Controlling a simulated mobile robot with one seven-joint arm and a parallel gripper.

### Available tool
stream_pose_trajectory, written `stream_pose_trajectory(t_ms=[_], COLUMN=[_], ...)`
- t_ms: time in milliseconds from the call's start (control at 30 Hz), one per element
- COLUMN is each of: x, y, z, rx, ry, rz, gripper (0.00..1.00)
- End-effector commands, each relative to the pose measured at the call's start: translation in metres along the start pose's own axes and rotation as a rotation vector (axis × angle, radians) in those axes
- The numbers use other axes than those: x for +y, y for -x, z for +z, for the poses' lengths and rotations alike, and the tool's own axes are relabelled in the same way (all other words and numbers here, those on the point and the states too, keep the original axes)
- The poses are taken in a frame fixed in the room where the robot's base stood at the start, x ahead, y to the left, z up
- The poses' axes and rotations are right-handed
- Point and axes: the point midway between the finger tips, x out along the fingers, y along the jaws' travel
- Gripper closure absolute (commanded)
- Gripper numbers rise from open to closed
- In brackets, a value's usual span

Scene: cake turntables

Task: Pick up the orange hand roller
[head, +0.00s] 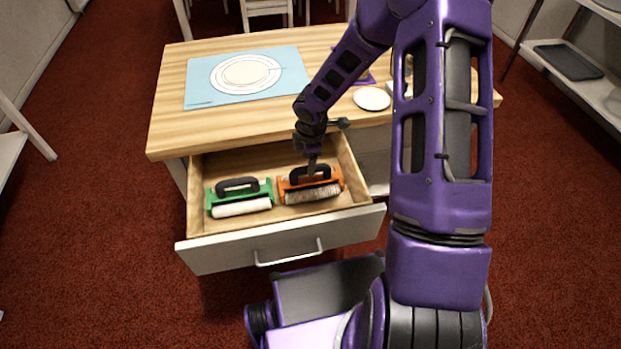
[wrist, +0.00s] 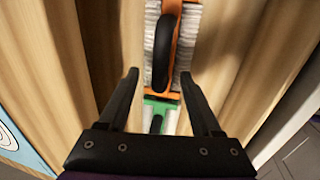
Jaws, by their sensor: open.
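The orange hand roller (head: 315,192) lies in the open drawer, on the right of the green one. It has a black handle and a pale, streaked roller. In the wrist view the orange roller (wrist: 184,52) is ahead of the fingers, its black handle running away from me. My gripper (head: 312,168) is over the drawer at the orange roller's handle. In the wrist view my gripper (wrist: 161,75) is open, with nothing between its fingertips that I can see held. Whether the fingers touch the handle cannot be told.
A green hand roller (head: 239,196) lies to the left in the drawer (head: 222,247). The drawer walls stand close around both rollers. Above is a wooden tabletop (head: 170,120) with a blue mat (head: 205,92), a plate-like turntable (head: 246,73) and a white disc (head: 371,98).

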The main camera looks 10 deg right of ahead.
Motion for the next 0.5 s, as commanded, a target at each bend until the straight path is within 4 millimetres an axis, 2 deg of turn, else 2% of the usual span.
stream_pose_trajectory(t_ms=[167,400,500], x=[-0.001,-0.001,-0.001], y=[-0.013,-0.048,-0.055], z=[0.002,0.007,0.007], rx=[0.000,0.000,-0.001], ry=[0.001,0.000,0.001], rz=[-0.001,-0.001,0.001], gripper=[0.35,0.35,0.35])
